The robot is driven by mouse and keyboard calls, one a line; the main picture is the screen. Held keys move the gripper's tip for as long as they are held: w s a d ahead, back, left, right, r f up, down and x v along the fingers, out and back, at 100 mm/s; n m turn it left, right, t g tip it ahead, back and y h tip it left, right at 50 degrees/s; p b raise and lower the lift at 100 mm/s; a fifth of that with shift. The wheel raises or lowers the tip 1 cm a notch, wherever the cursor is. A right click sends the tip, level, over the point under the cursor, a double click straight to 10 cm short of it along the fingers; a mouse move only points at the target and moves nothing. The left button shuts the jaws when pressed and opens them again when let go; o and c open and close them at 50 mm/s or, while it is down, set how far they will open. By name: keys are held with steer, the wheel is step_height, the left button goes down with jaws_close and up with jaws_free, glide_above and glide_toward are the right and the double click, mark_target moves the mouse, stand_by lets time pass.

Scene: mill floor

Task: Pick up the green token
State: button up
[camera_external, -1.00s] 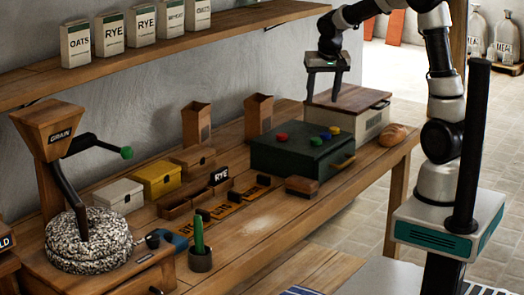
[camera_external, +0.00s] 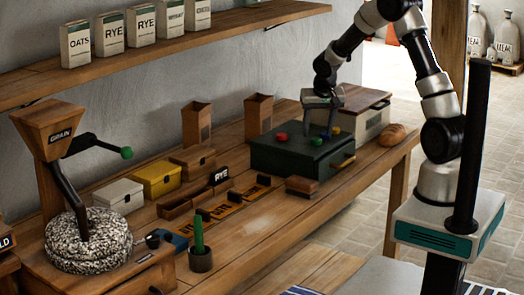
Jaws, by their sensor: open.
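The green token (camera_external: 316,142) lies on top of a dark green box (camera_external: 272,158) on the workbench, near its right part. A red token (camera_external: 281,138) lies to its left. A blue token (camera_external: 326,135) and a yellow token (camera_external: 336,130) lie just behind it to the right, the blue one partly covered by a finger. My gripper (camera_external: 317,134) points down over the box with its fingers apart and nothing held. Its fingertips are low, close to the green and blue tokens. I cannot tell whether they touch anything.
A wooden-lidded box (camera_external: 372,112) stands behind the gripper and bread (camera_external: 392,135) lies to the right. A small wooden block (camera_external: 301,186) sits in front of the green box. A shelf (camera_external: 230,32) with labelled packets runs along the wall.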

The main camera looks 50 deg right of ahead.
mark_target(317, 139)
steer(key=x, duration=0.3)
steer(key=shift+w+d+f, duration=0.1)
steer(key=shift+w+d, duration=0.05)
steer(key=shift+d, duration=0.2)
steer(key=c, duration=1.1)
